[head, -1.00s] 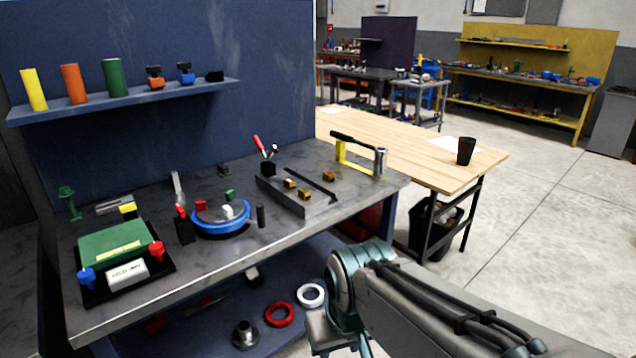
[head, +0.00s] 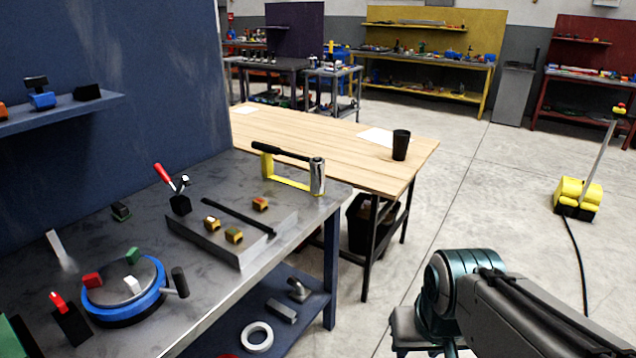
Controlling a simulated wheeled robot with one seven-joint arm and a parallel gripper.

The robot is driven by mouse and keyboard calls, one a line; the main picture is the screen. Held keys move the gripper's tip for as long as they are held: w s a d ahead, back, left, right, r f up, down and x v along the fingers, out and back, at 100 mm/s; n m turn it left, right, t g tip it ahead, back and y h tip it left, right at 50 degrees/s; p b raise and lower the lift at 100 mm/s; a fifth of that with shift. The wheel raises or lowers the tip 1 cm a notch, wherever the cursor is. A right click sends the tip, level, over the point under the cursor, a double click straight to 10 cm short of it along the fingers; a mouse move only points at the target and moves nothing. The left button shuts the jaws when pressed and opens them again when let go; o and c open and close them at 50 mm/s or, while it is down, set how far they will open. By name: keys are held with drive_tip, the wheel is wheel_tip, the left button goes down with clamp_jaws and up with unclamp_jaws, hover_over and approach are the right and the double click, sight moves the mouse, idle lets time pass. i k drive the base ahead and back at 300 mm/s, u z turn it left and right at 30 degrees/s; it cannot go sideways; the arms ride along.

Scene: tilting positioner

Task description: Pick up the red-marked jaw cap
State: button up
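A small brass-coloured block with a red mark on top (head: 260,203) sits on the raised grey plate (head: 205,244), near its far right end; it looks like the red-marked jaw cap. Two similar brass blocks, one with a pale top (head: 211,222) and one with a darker greenish top (head: 234,235), sit on the same plate, nearer its front left. The round blue-rimmed positioner (head: 125,310) stands to the left on the bench. It shows a red block (head: 93,280), a white block and a green block. My arm enters at lower right, clear of the bench; my gripper is out of view.
A yellow-framed tool with a black handle (head: 285,183) stands behind the plate's right end. A black holder with red-handled tools (head: 180,204) stands behind its left end. A wooden table (head: 330,150) with a black cup (head: 401,145) adjoins the bench.

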sight(258, 203)
drive_tip(key=z, duration=0.25)
drive_tip(key=i, duration=0.75)
drive_tip(key=u, duration=0.7)
drive_tip(key=i, duration=0.8)
drive_tip(key=u, duration=0.85)
